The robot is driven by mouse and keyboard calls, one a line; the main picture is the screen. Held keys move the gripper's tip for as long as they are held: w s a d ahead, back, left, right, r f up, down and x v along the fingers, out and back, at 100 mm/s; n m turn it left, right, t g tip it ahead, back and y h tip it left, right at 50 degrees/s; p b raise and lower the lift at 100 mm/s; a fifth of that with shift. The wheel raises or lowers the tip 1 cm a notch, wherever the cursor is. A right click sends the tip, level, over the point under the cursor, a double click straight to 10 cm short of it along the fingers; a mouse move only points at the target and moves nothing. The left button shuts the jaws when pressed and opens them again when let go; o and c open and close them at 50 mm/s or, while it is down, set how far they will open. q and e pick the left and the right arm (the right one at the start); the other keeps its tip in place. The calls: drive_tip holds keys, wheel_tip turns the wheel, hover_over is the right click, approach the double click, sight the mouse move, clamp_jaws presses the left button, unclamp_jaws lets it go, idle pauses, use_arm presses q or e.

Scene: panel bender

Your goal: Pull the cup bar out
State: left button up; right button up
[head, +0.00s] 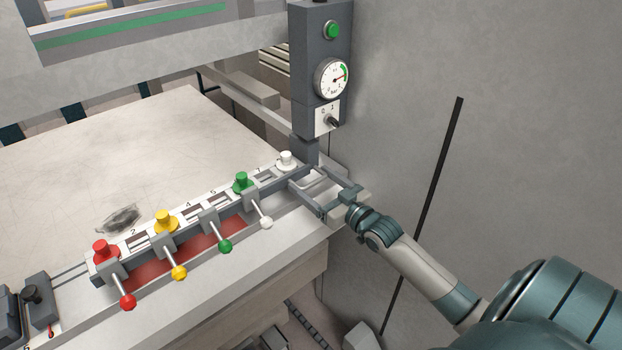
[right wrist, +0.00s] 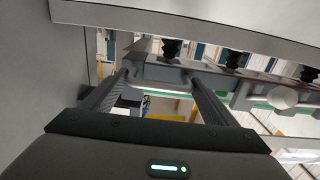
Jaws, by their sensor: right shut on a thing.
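My right gripper (head: 308,175) is at the bar's right end, beside the white knob. In the right wrist view its two long fingers (right wrist: 158,73) close on a grey end piece of the bar; dark ribbed cups (right wrist: 171,48) show beyond. The exact contact is small and partly hidden. My left gripper is not in view.
A control post (head: 319,60) with a green button, pressure gauge and switch stands just behind my right gripper. A grey wall with a black strip (head: 422,215) rises on the right. Dark fittings (head: 38,297) sit at the lower left. The scratched table top (head: 120,150) is largely bare.

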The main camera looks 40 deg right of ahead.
drive_tip(key=shift+d, duration=0.1)
drive_tip(key=o, duration=1.2)
drive_tip(key=shift+s+d, duration=0.1)
drive_tip(key=shift+s, duration=0.2)
use_arm(q)
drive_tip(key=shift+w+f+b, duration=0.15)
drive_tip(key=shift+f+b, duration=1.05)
drive_tip(key=shift+b, duration=0.05)
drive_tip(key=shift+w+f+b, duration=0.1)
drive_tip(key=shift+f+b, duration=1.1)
use_arm(e)
drive_tip(key=s+d, duration=0.1)
drive_tip(key=s, duration=1.6)
drive_tip(key=shift+s+d, duration=0.15)
drive_tip(key=shift+s, duration=0.05)
